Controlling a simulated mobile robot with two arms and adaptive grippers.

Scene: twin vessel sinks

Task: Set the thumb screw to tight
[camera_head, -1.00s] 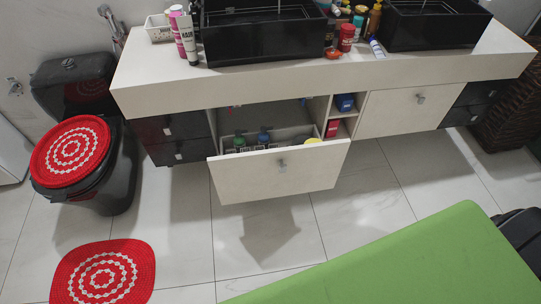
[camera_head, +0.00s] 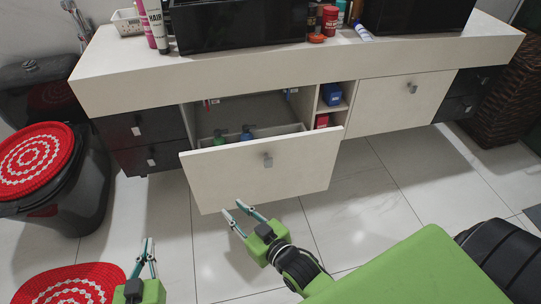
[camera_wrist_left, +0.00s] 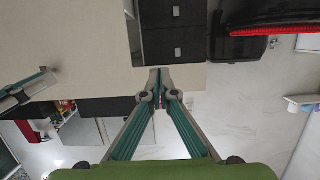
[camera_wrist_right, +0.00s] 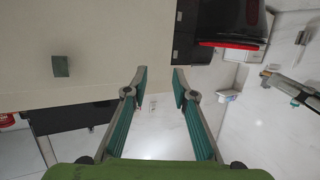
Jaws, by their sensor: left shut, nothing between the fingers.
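I cannot make out a thumb screw for certain. Small red and blue fittings (camera_head: 211,102) show inside the open cabinet space behind the pulled-out drawer (camera_head: 230,178), too small to tell their setting. My left gripper (camera_head: 148,243) is shut and empty, low at the left in front of the vanity; its tips meet in the left wrist view (camera_wrist_left: 160,82). My right gripper (camera_head: 233,209) is open and empty, just below the drawer front in the head view. In the right wrist view its fingertips (camera_wrist_right: 159,72) stand apart.
The drawer holds a green bottle (camera_head: 219,137) and a blue bottle (camera_head: 247,132). Its front bears a square knob (camera_head: 267,160). The white countertop (camera_head: 130,70) carries two black basins and toiletries. A black toilet with a red cover (camera_head: 35,160) stands left. Tiled floor (camera_head: 375,205) is clear at right.

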